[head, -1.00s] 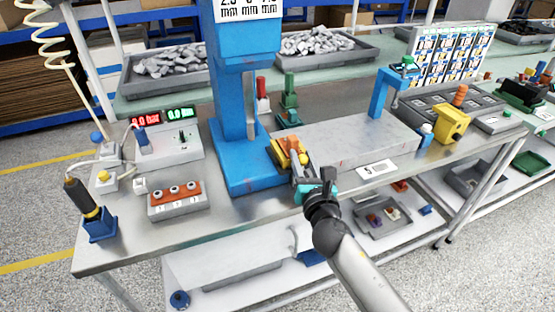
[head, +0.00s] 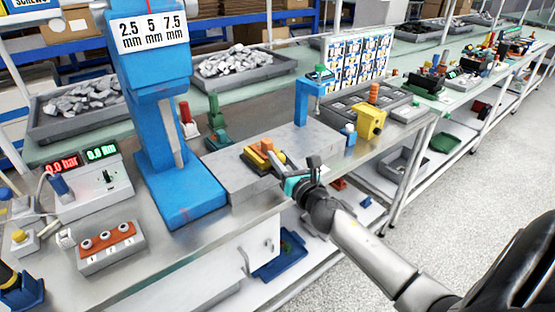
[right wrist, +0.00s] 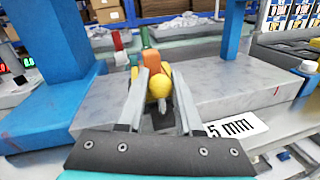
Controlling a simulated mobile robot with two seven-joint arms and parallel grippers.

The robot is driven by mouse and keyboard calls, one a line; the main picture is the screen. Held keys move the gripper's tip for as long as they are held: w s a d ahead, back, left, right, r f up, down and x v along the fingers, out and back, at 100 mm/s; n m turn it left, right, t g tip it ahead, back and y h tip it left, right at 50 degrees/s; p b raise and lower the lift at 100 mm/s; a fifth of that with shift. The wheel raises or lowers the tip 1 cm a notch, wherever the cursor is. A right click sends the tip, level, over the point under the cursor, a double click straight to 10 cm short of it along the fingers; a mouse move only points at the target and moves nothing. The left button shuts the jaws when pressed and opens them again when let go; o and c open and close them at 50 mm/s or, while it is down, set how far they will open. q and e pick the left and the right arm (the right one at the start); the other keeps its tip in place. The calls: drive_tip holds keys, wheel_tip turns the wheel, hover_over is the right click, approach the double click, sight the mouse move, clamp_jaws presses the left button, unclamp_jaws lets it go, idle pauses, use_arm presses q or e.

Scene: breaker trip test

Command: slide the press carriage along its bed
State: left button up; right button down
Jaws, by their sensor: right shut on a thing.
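The press carriage (head: 262,156) is a small yellow and orange block on the long grey bed (head: 232,178). It sits partway along the bed, a little right of the blue press column (head: 165,130). My right gripper (head: 281,166) reaches it from the front and is shut on its yellow knob. In the right wrist view, the round yellow knob (right wrist: 159,83) sits between the two grey fingers, with the orange part (right wrist: 149,58) behind it. The fingers hide much of the carriage. My left gripper is out of view.
A white "5 mm" label (right wrist: 236,128) shows beside the fingers. A switch box (head: 112,248) lies left of the press. Clear bed shows right of the carriage.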

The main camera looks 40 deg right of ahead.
drive_tip(key=c, duration=0.6)
unclamp_jaws()
drive_tip(key=shift+s, duration=0.1)
drive_tip(key=s, duration=0.5)
drive_tip(key=s+a, duration=0.1)
drive_tip(key=s, duration=0.4)
drive_tip(key=s+a+b, duration=0.1)
drive_tip(key=s, duration=0.4)
drive_tip(key=shift+a, duration=0.25)
drive_tip(key=shift+w+f, duration=0.1)
